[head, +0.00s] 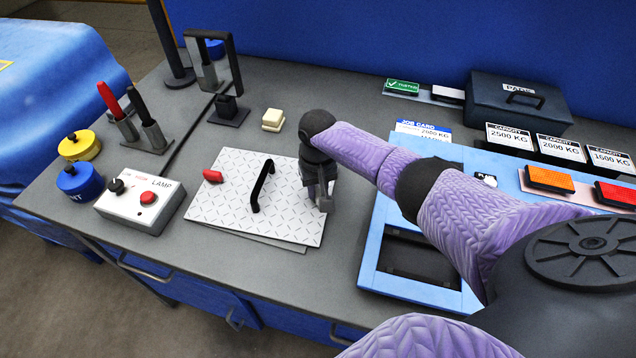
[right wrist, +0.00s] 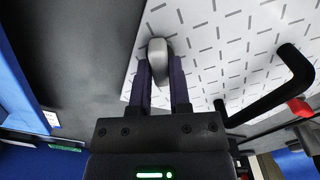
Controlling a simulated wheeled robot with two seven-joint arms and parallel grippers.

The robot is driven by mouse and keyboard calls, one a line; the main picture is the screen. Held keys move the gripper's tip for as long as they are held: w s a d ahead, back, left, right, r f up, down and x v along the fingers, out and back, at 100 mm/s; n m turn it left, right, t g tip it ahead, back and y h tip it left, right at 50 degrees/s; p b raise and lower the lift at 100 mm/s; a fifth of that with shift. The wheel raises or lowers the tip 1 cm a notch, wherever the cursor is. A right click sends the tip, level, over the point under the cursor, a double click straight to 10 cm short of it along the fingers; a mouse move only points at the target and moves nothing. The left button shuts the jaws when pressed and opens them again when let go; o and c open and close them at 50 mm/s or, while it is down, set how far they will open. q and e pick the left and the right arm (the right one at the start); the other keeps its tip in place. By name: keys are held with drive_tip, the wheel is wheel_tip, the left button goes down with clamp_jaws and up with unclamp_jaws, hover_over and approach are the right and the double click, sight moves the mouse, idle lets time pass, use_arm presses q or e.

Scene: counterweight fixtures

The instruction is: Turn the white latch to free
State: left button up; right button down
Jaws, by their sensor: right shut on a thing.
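The white latch (right wrist: 155,58) is a rounded, pale knob near the edge of a white patterned plate (head: 228,205). My right gripper (head: 318,192) is over the right side of that plate. In the right wrist view its two purple fingers (right wrist: 160,88) are closed on either side of the latch. In the head view the gripper mostly hides the latch, so its exact angle is hard to tell. A red latch (head: 213,176) sits on the plate's left side, and a black handle (head: 262,186) stands across its middle. My left gripper is not in view.
A lamp box (head: 140,204) with knobs stands left of the plate. A cream block (head: 272,120) lies behind it. A blue-framed fixture (head: 372,240) is close on the right, under my right arm. Bare grey table shows between plate and fixture.

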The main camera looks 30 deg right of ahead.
drive_tip(key=n, duration=0.2)
drive_tip(key=shift+n+p, duration=0.35)
drive_tip(key=shift+n, duration=0.05)
drive_tip(key=n, duration=0.4)
drive_tip(key=shift+n+p, duration=0.3)
drive_tip(key=n, duration=0.3)
drive_tip(key=shift+n, duration=0.9)
drive_tip(key=c, duration=0.6)
unclamp_jaws()
drive_tip(key=shift+o, duration=0.2)
drive_tip(key=shift+r, duration=0.1)
